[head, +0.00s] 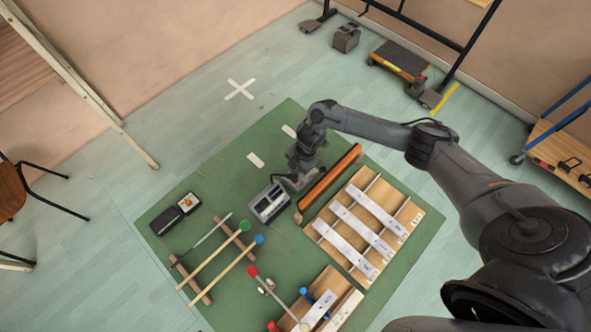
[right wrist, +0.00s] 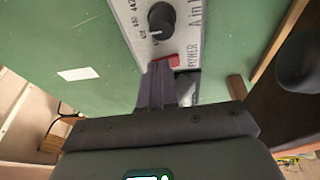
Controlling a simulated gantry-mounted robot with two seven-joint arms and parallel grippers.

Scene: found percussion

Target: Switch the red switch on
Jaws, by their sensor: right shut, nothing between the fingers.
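The red switch (right wrist: 166,62) shows in the right wrist view, on the pale front panel of a box (right wrist: 133,22) next to the word POWER. The tips of my right gripper (right wrist: 158,76) are shut and empty, right at the switch's lower left edge. They cover part of it, and I cannot tell whether they touch it. In the head view the box (head: 268,204) stands on the green mat, with my right gripper (head: 283,182) close beside its upper right side. The switch is too small to make out there. My left gripper is not in view.
An orange-brown upright board (head: 329,183) stands just right of my right gripper. Wooden frames with metal bars (head: 366,228) lie beyond it. Several mallets (head: 222,252) rest on a rack at lower left, near a small box (head: 188,203). The upper green mat (head: 225,150) is mostly clear.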

